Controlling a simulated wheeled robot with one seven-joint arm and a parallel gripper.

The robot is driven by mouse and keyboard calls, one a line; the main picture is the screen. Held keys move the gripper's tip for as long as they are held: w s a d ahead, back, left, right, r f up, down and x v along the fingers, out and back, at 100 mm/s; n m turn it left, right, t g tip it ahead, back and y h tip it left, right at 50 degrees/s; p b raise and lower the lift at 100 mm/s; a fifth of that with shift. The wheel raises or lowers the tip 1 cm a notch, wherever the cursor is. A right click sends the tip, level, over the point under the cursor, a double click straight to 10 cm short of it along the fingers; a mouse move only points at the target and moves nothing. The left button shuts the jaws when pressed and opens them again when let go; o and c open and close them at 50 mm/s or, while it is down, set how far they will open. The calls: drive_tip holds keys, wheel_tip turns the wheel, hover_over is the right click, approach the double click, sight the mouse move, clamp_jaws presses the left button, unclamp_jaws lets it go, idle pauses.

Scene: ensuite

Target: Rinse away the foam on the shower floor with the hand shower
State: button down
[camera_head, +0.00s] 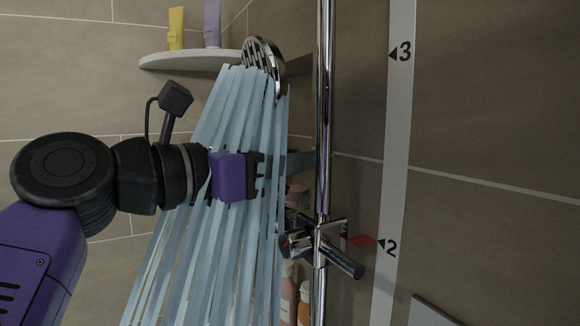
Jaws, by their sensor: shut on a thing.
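The chrome hand shower (265,66) shows its round head at the upper middle, left of the rail. Broad blue water streams (205,255) run from its face down and to the left, past the bottom edge of the view. My gripper (285,163) reaches in from the left, below the head, and is shut. The streams partly cover it; the hand shower's handle and the exact place of the grip are hidden. The shower floor and any foam on it are out of view.
A chrome rail (324,110) stands upright right of my gripper, with a holder and lever (335,255) on it. A shelf (185,61) with yellow (176,28) and purple (212,24) tubes is upper left. Bottles (288,295) stand low behind the rail. A numbered strip (398,120) runs down the wall.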

wheel_tip(320, 180, up, 5)
drive_tip(key=p, duration=0.2)
drive_tip(key=v, duration=1.8)
